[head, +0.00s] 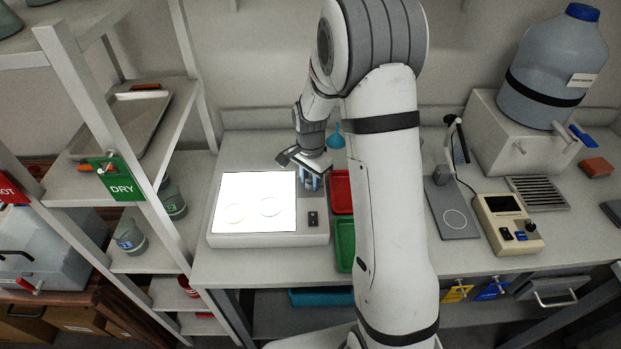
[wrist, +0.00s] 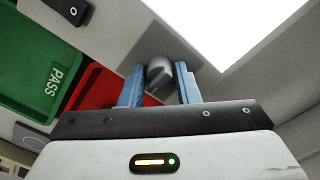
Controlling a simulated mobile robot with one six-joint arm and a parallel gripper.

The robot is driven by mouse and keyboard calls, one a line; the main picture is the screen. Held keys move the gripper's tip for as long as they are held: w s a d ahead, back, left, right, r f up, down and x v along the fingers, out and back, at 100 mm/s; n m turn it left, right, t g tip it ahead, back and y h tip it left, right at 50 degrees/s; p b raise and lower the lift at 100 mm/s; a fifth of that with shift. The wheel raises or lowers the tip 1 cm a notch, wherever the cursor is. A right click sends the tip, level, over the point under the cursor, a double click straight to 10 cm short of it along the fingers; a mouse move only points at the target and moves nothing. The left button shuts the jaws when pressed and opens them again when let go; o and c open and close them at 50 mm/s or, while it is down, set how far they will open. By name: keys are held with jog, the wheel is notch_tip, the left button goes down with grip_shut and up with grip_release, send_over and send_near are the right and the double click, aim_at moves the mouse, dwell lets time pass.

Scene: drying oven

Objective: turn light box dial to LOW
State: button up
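The light box (head: 270,240) stands on the bench with its white panel (head: 245,187) brightly lit. Its dial is a grey knob (wrist: 158,72) on the grey strip beside the panel, seen in the wrist view. My gripper (head: 312,183) is low over the right side of the box, pointing down. In the wrist view its blue fingers (wrist: 160,84) stand on either side of the knob, with a narrow gap visible on the right. The fingers hide the dial in the head view, and I cannot read its markings or setting.
A black rocker switch (head: 313,218) is on the box near the dial. A red tray (head: 341,192) and a green PASS tray (head: 345,238) lie just right of the box. Two faint round dishes (head: 270,206) rest on the panel. A shelf post stands to the left.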

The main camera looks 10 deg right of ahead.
jog(key=c, duration=0.5)
jog(key=shift+c, duration=0.2)
jog(key=shift+n, duration=0.3)
jog(key=n+b, duration=0.2)
jog(key=n, duration=0.1)
jog(key=shift+f, duration=0.1)
jog(key=n+b, duration=0.2)
jog(key=n, duration=0.2)
jog(key=n+b, duration=0.1)
jog(key=n, duration=0.4)
jog(key=shift+n+b, duration=0.35)
jog(key=shift+n, duration=0.05)
jog(key=n+b, duration=0.1)
jog(key=n, duration=0.3)
jog(key=shift+n, duration=0.4)
